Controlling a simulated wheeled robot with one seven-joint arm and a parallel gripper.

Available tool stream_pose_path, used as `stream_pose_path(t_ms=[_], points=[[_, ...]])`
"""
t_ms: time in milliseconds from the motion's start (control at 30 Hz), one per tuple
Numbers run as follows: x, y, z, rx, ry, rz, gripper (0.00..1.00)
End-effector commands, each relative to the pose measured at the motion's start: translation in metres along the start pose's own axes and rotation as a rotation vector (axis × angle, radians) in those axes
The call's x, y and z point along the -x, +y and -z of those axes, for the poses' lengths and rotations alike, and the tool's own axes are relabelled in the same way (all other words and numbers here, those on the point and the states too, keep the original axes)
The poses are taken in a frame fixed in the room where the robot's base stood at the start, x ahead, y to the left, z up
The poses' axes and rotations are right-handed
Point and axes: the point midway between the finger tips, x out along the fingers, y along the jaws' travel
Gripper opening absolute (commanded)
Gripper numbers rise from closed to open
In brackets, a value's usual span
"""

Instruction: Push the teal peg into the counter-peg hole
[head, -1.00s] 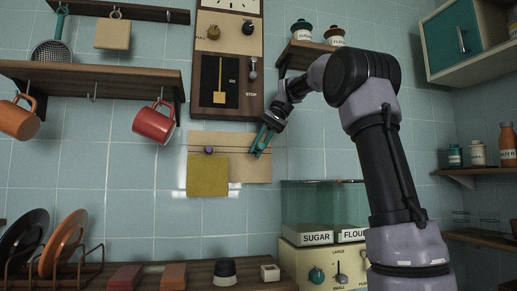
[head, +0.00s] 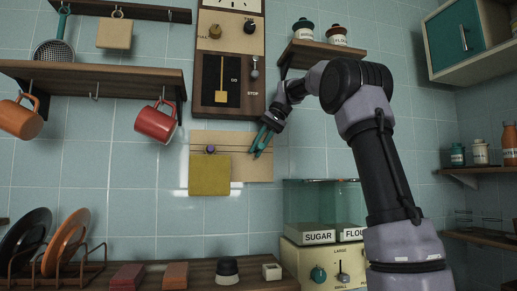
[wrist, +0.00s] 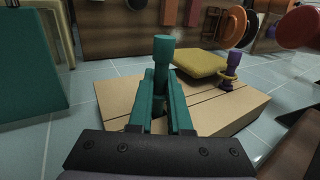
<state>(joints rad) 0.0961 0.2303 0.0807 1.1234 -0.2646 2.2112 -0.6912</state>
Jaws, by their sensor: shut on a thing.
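The teal peg (wrist: 162,52) stands between the teal fingers of my gripper (wrist: 161,82) in the wrist view, its thicker head sticking out past the fingertips. My gripper is shut on it. In the head view my gripper (head: 260,151) is at the right part of the tan wall board (head: 232,139). The board (wrist: 118,92) also shows in the wrist view, behind and around the fingers, with thin grooves along it. I cannot make out the counter-peg hole clearly; the fingers cover that part of the board. Whether the peg touches the board cannot be told.
A purple peg (wrist: 230,68) sits in the board with a mustard-yellow pad (head: 209,175) hanging by it, left of my gripper. The clock case (head: 228,95) is above. Sugar and flour bins (head: 320,212) stand below right. A red mug (head: 154,122) hangs at left.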

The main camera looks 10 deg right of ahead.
Motion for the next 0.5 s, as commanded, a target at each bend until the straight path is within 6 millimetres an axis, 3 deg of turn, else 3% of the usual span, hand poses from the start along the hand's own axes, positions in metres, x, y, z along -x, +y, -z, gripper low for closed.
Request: stream_pose_path(t_ms=[233,500], points=[[0.000,0.000,0.002,0.001,0.000,0.000,0.00],[0.000,0.000,-0.008,0.000,0.000,-0.001,0.00]])
